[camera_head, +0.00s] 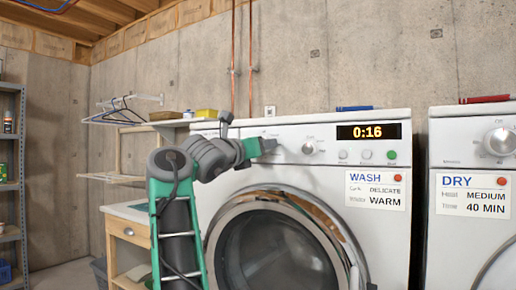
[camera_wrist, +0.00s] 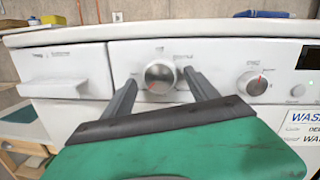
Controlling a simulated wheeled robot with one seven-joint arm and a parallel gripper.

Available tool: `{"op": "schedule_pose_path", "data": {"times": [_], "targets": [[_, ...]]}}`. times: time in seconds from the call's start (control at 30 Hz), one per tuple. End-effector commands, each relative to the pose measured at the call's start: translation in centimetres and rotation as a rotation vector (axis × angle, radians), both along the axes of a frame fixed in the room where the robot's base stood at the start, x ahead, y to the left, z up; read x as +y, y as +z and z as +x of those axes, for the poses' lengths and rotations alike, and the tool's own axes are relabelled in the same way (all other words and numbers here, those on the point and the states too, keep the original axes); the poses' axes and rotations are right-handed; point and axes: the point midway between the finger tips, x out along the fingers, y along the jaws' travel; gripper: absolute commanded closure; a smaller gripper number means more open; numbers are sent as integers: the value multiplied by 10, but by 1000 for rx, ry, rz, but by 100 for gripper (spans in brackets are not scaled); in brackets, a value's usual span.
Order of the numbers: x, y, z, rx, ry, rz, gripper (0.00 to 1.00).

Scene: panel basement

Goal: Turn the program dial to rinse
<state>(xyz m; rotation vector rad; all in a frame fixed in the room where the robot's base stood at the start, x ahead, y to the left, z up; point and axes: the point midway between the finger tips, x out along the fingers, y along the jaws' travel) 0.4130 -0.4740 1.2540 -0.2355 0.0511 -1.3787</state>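The washer (camera_head: 392,225) has two silver dials on its white front panel. In the wrist view the left dial (camera_wrist: 160,77) sits between the two dark fingers of my gripper (camera_wrist: 158,80). A small gap shows on each side, so the fingers look open around it. The right dial (camera_wrist: 251,84) is clear of my gripper; it also shows in the head view (camera_head: 308,148). In the head view my gripper (camera_head: 266,146) is at the panel and hides the left dial. The lettering around both dials is too small to read, so I cannot tell which is the program dial.
The washer's display (camera_head: 369,132) reads 0:16, with several round buttons below. A WASH card (camera_head: 376,190) says delicate and warm. A dryer (camera_head: 470,240) stands at right. A detergent drawer (camera_wrist: 68,75) is left of the dials. A wooden cabinet (camera_head: 125,231) stands left of the washer.

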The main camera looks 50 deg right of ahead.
Motion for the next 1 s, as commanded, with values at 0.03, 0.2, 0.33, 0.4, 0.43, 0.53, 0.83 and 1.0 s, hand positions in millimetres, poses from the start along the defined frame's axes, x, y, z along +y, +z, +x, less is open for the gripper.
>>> {"op": "schedule_pose_path", "data": {"times": [0.03, 0.2, 0.33, 0.4, 0.43, 0.53, 0.83, 1.0], "targets": [[0, 0, 0, 0, 0, 0, 31], [0, 0, -1, -1, -1, 0, 31], [12, -2, -3, -2, 2, -2, 31], [25, -5, -5, -4, 4, -3, 31], [32, -6, -6, -4, 5, -1, 31], [52, -8, -9, -3, 5, -2, 31], [77, -8, -15, 0, -1, 0, 31], [76, -8, -15, 0, -1, 0, 31]]}}
